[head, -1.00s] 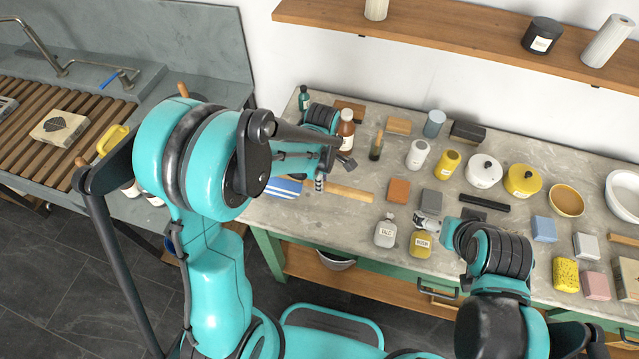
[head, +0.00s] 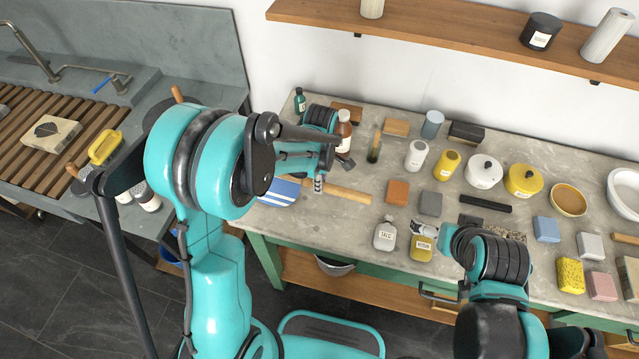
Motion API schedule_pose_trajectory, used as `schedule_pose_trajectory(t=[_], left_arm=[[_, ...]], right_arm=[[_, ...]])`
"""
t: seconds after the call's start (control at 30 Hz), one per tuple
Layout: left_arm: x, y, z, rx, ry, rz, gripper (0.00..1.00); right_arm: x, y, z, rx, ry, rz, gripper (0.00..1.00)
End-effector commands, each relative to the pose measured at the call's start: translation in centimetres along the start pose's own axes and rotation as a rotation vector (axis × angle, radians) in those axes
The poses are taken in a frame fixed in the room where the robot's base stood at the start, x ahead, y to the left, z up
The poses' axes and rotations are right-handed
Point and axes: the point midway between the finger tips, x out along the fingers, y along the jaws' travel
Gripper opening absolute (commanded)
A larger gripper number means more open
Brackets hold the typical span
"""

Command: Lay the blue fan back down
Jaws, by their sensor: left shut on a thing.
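The blue fan (head: 279,192), with blue and white stripes, shows at the front left of the stone-topped bench, partly hidden behind my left arm. My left gripper (head: 319,184) is shut on it at its right side; the grasp itself is small and partly covered. A pale wooden bar (head: 350,195) runs right from the gripper; I cannot tell whether it is the fan's handle. The fan is at or just above the bench top; any gap is too small to tell. My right gripper (head: 424,229) is over the bench front by the rosin bottle, its fingers unclear.
A talc bottle (head: 384,234) and a rosin bottle (head: 421,243) stand at the bench's front edge. A brown bottle (head: 343,128) stands behind my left gripper. Orange (head: 397,191) and grey (head: 431,203) blocks lie to its right. The bench (head: 340,222) is bare just in front of the wooden bar.

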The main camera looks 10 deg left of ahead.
Motion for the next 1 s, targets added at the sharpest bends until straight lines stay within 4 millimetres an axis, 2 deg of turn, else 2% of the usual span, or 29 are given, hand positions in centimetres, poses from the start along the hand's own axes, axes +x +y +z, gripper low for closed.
schedule_pose_trajectory(t=[0.27,0.8,1.0], left_arm=[[0.1,0.1,0.0,0.000,0.000,0.000,0.00],[3.4,1.8,0.0,0.000,0.000,0.000,0.00],[3.5,1.9,0.0,0.000,0.000,0.000,0.00]], right_arm=[[0.1,0.0,0.1,0.000,0.000,0.000,1.00],[2.5,0.0,1.8,0.000,0.000,0.000,1.00],[2.5,0.0,1.8,0.000,0.000,0.000,1.00]])
